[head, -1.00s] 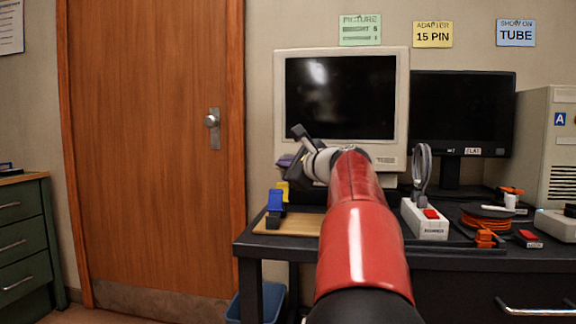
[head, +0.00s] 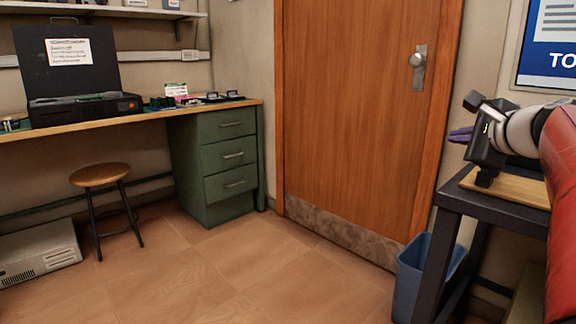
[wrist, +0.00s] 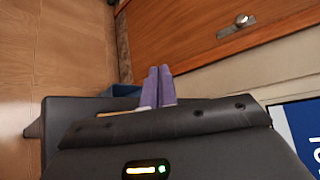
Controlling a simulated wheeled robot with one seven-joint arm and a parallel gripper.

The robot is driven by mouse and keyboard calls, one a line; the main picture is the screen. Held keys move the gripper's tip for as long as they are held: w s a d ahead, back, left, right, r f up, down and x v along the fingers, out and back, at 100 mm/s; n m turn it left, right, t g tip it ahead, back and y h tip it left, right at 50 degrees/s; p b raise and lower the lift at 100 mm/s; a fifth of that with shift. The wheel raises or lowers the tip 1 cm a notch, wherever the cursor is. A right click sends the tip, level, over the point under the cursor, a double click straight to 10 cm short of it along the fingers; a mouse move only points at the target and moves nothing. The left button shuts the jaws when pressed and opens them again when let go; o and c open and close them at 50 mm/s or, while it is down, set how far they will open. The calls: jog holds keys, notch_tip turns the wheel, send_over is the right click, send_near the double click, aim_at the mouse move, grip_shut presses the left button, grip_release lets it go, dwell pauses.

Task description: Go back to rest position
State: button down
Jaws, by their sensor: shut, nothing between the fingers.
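My gripper (head: 461,134) is at the right of the head view, at the end of my raised red arm. Its purple fingertips point left, above or near the end of the dark bench (head: 450,200). In the wrist view its two purple fingers (wrist: 157,85) lie side by side, closed, with nothing held between them. The lower part of my arm is cut off by the right edge of the head view.
A blue bin (head: 408,285) stands beside the bench. A wooden door (head: 355,110) is ahead. Green drawers (head: 222,165), a stool (head: 100,175) and a white unit (head: 38,255) are left. A blue panel (head: 550,60) shows top right. The middle floor is clear.

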jog(key=s+a+f+n+g+p, duration=0.1)
jog(key=s+a+f+n, duration=0.1)
jog(key=a, duration=0.2)
jog(key=s+a+f+n+g+y, duration=0.1)
jog(key=a+n, duration=0.1)
jog(key=a, duration=0.2)
jog(key=s+a+f+n+g+p, duration=0.1)
jog(key=s+a+f+n, duration=0.1)
jog(key=a, duration=0.2)
jog(key=s+a+f+n+g+h+p, duration=0.1)
jog(key=s+a+f+n+g+p, duration=0.1)
jog(key=s+a+f+n, duration=0.3)
jog(key=s+a+f+n+g+p, duration=0.2)
jog(key=s+a+f+n+g, duration=0.2)
jog(key=s+f+n, duration=0.7)
jog(key=s+a, duration=0.1)
jog(key=s, duration=0.3)
jog(key=shift+f+h+p, duration=0.3)
jog(key=shift+f+h, duration=0.1)
jog(key=shift+s+d, duration=0.1)
jog(key=shift+d, duration=0.05)
